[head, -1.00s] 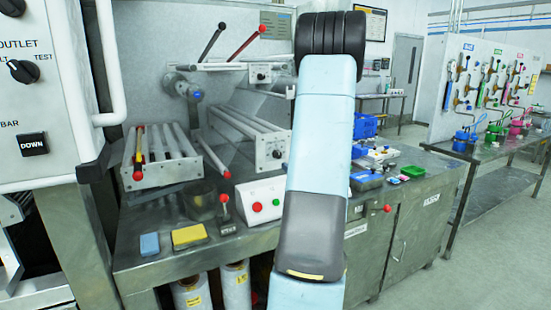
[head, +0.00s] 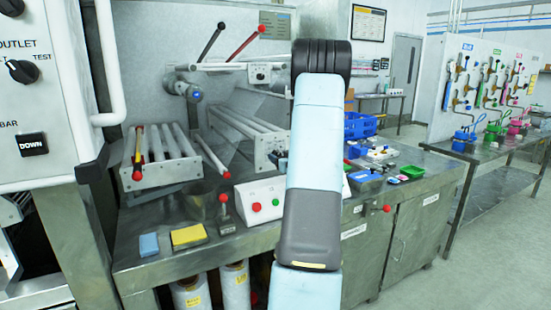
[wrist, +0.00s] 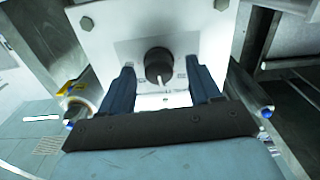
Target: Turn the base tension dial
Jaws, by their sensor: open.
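The base tension dial (wrist: 157,62) is a round black knob with a pale pointer, on a white plate (wrist: 105,35) in the wrist view. My gripper (wrist: 160,72) is open, with one dark blue finger on each side of the knob. A gap shows between each finger and the knob; I cannot tell how deep the fingers reach. In the head view the white end block (head: 263,150) of the lower roller frame shows left of my arm. A dark bit of my gripper (head: 282,162) shows against it, and the dial is hidden there.
Another dial (head: 260,73) sits on the upper bar. A control box with red and green buttons (head: 258,202) stands below, near a red-knobbed lever (head: 224,208). Blue crates (head: 360,126) stand right of my arm. Sponges (head: 188,236) lie at the bench front.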

